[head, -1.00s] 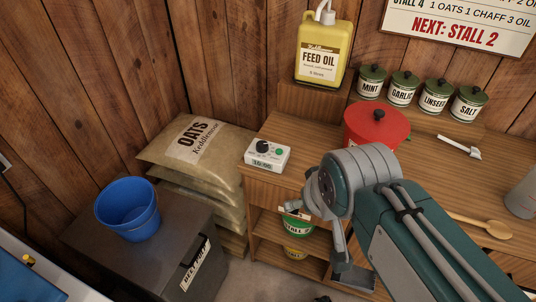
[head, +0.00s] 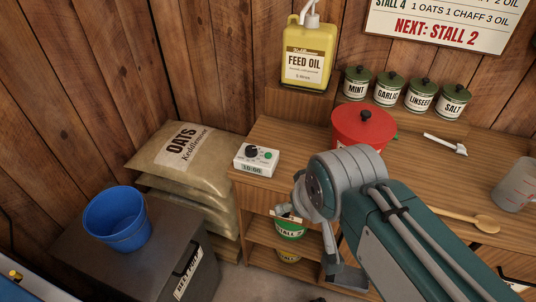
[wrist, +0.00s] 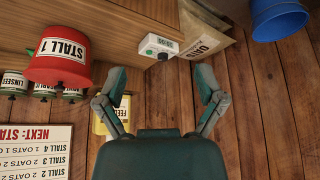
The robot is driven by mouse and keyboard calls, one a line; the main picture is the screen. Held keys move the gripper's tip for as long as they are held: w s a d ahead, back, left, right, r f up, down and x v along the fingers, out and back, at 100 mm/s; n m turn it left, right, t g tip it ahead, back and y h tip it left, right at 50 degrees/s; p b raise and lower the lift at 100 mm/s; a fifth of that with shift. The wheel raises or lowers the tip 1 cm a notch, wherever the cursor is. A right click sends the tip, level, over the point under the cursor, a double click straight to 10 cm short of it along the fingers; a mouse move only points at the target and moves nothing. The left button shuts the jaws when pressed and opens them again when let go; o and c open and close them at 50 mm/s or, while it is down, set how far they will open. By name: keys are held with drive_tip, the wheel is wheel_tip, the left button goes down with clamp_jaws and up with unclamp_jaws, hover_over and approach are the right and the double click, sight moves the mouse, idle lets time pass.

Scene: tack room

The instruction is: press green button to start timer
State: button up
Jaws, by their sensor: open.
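The timer (head: 256,160) is a small white box with a black knob, a green button (head: 268,153) and a digital display. It sits at the left end of the wooden counter. In the wrist view the timer (wrist: 160,46) appears upside down, with its green button (wrist: 150,52) left of the knob. My gripper (wrist: 160,78) is open and empty, its two fingers spread wide. The timer shows beyond the gap between them, apart from both. In the head view my arm hides part of the gripper, which hangs in front of the counter, right of and below the timer.
A red lidded pot (head: 362,128) stands right of the timer on the counter (head: 290,143). A yellow feed oil jug (head: 307,58) stands behind on a raised ledge beside several green-lidded tins. Stacked oats sacks (head: 180,158) and a blue bucket (head: 117,220) are at left.

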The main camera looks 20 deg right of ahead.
drive_tip(key=shift+w+r, duration=0.15)
drive_tip(key=c, duration=0.5)
drive_tip(key=shift+w+r, duration=0.2)
drive_tip(key=shift+w, duration=0.2)
clamp_jaws()
drive_tip(key=w+d+r+m+g, duration=0.1)
drive_tip(key=w+r+m, duration=0.1)
drive_tip(key=w, duration=0.6)
drive_tip(key=w+d+r+m+g, duration=0.1)
drive_tip(key=w+m+g, duration=0.1)
drive_tip(key=w, duration=0.6)
drive_tip(key=w+d+f+m+g, duration=0.1)
drive_tip(key=w+f, duration=0.3)
drive_tip(key=w, duration=0.4)
drive_tip(key=w+d+f+m+g, duration=0.1)
drive_tip(key=w+f, duration=0.3)
drive_tip(key=w, duration=0.4)
drive_tip(key=shift+w+d+f+m+g, duration=0.15)
drive_tip(key=shift+w+f+m+g, duration=0.2)
drive_tip(key=shift+m, duration=0.25)
